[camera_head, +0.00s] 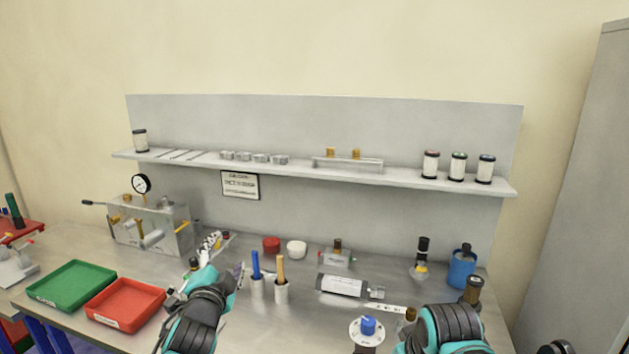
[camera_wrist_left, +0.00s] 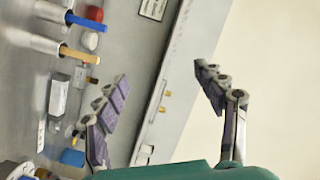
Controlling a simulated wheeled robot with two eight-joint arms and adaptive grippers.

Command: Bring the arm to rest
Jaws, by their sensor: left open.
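My left gripper (camera_head: 224,260) is above the workbench (camera_head: 75,322), left of the two white holders with a blue and an orange handle. In the left wrist view my left gripper (camera_wrist_left: 160,96) has its two purple-padded fingers wide apart, with nothing between them. My right arm shows as a black and teal link at the bottom right of the head view. Its fingers cannot be seen.
Close to my left gripper stand the blue handle (camera_head: 255,265) and the orange handle (camera_head: 280,269). A red tray (camera_head: 126,292) and a green tray (camera_head: 72,272) lie left. A grey cylinder (camera_head: 341,285) lies mid-bench. A shelf (camera_head: 300,172) runs along the back.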

